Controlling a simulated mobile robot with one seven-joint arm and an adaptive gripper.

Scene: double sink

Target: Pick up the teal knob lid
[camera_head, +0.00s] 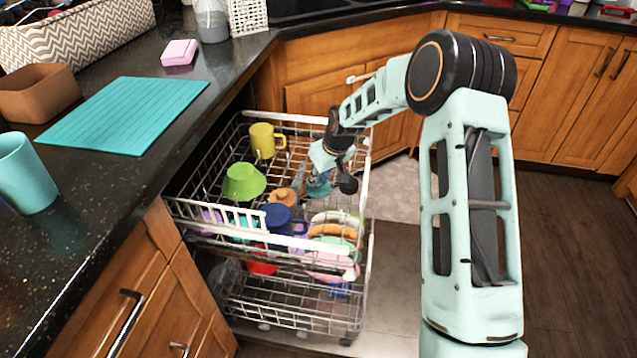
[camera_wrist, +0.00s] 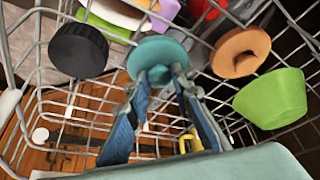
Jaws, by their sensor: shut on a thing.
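The teal knob lid (camera_wrist: 155,52) is round and sits between my fingertips in the wrist view. My gripper (camera_wrist: 160,78) is shut on it, with a blue-padded finger on each side; the knob itself is largely hidden by the fingertips. In the head view, the teal lid (camera_head: 318,188) shows small below my gripper (camera_head: 316,176), over the upper dishwasher rack (camera_head: 215,226). I cannot tell whether the lid still touches the rack.
A black round lid (camera_wrist: 78,50), an orange lid (camera_wrist: 241,52) and a green bowl (camera_wrist: 272,98) surround the held lid. A yellow mug (camera_head: 264,140) stands farther back in the rack. Plates (camera_head: 335,230) crowd the rack's front right. The teal mat (camera_head: 125,113) on the counter is bare.

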